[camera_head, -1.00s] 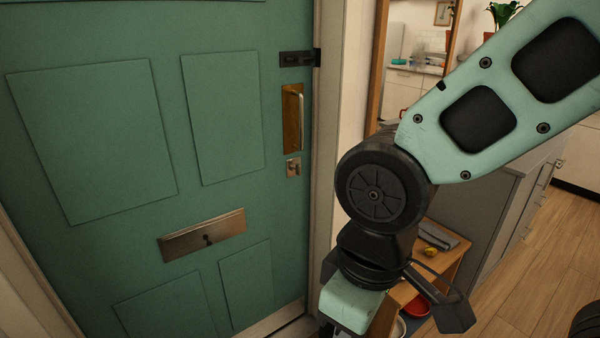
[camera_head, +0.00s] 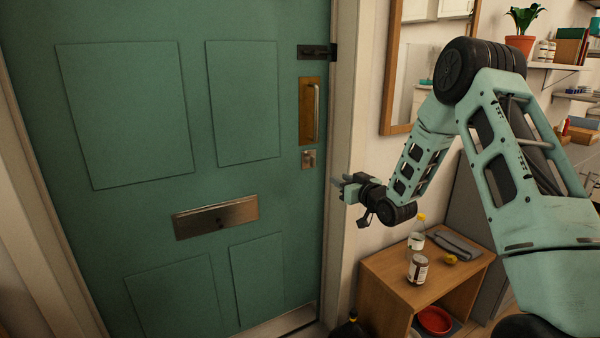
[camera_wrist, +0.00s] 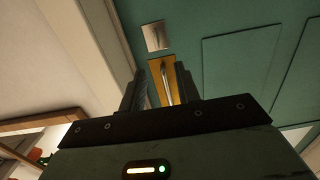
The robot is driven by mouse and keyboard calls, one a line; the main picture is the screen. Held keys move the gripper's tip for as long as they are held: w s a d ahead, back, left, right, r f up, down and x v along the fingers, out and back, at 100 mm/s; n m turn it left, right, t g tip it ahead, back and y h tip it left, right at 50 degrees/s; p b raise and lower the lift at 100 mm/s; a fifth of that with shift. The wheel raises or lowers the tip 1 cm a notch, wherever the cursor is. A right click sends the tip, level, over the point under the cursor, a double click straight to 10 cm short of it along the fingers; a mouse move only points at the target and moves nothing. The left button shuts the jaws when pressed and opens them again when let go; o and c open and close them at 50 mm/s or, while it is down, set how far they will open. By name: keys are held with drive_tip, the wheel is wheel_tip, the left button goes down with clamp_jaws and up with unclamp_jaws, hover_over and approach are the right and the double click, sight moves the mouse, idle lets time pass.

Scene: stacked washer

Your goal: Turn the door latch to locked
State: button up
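The green door (camera_head: 150,230) stands on the left. Its latch (camera_head: 308,158) is a small metal plate with a turn piece, below the brass pull-handle plate (camera_head: 303,110); the turn piece's angle is too small to tell. In the wrist view I take the silvery plate (camera_wrist: 155,36) beyond the brass plate (camera_wrist: 156,72) to be the latch. My gripper (camera_head: 342,186) is just right of and below the latch, in front of the door frame, apart from it. In the wrist view its fingers (camera_wrist: 163,88) are spread with nothing between them; the handle shows behind the gap.
A black bolt (camera_head: 318,51) sits high on the door edge, and a letter plate (camera_head: 215,217) lower down. The door frame (camera_head: 345,130) is close to my gripper. Below my arm, a wooden shelf unit (camera_head: 385,268) holds a bottle, a jar (camera_head: 417,270) and a yellow item.

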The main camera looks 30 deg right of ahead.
drive_tip(key=d, duration=0.1)
drive_tip(key=p, duration=0.1)
approach(314, 161)
drive_tip(key=shift+t, duration=0.3)
drive_tip(key=w, duration=0.9)
drive_tip(key=shift+w+a+f, duration=0.2)
drive_tip(key=shift+a+f, duration=0.05)
drive_tip(key=shift+f, duration=0.05)
drive_tip(key=shift+c, duration=0.2)
clamp_jaws()
